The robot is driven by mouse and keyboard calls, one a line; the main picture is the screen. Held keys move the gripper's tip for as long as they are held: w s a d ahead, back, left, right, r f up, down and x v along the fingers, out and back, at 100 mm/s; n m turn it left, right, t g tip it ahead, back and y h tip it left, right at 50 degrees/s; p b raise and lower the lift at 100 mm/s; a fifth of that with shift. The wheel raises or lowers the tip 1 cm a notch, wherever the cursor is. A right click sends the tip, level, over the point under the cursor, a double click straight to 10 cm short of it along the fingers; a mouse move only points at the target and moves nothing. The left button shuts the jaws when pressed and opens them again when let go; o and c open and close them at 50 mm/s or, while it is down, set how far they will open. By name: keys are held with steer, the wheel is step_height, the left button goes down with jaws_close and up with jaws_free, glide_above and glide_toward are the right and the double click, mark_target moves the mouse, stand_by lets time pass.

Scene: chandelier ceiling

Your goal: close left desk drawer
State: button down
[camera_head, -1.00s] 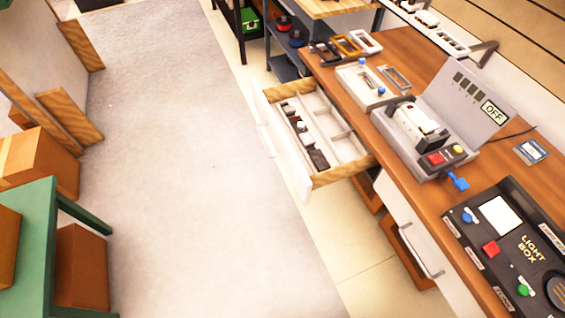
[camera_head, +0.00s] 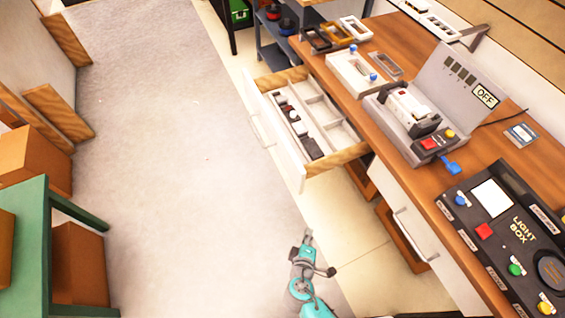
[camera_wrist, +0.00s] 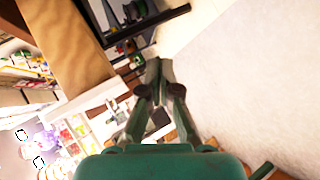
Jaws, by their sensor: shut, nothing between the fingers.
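The left desk drawer (camera_head: 279,143) is pulled out from under the wooden desk, with a white front facing left and a pale handle (camera_head: 262,131). It holds a divided white tray (camera_head: 335,132) with several small dark and white items. My gripper (camera_wrist: 159,64) shows in the wrist view with its fingertips together and nothing between them. In the head view my teal arm rises from the bottom edge, with its end (camera_head: 307,236) over the floor, below the drawer front in the picture and apart from it. I cannot identify the drawer in the wrist view.
The desk top (camera_head: 395,165) carries a grey device marked OFF (camera_head: 455,95) and a black light box (camera_head: 500,235). A second white drawer (camera_head: 398,205) sits under the desk. A green table (camera_head: 40,240) and boxes stand at left. Pale floor (camera_head: 190,180) between is clear.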

steer(key=w+a+r+n+t+h, duration=0.1)
steer(key=w+a+r+t+h, duration=0.1)
steer(key=w+a+r, duration=0.5)
steer(key=w+a+r+t+h, duration=0.25)
steer(key=w+a+r, duration=0.25)
steer(key=a, duration=0.4)
glide_toward(284, 155)
steer(key=w, duration=0.5)
steer(key=shift+w+d+r+y, duration=0.15)
steer(key=shift+d+y, duration=0.1)
steer(key=shift+d, duration=0.4)
steer(key=shift+w+d, duration=0.3)
steer(key=shift+d, duration=0.35)
steer(key=shift+d, duration=0.1)
steer(key=w+d, duration=0.3)
steer(key=d, duration=0.5)
steer(key=w+d, duration=0.3)
steer(key=d, duration=0.6)
steer(key=w+d, duration=0.3)
steer(key=d, duration=0.5)
steer(key=shift+w+d, duration=0.1)
steer(key=shift+d, duration=0.35)
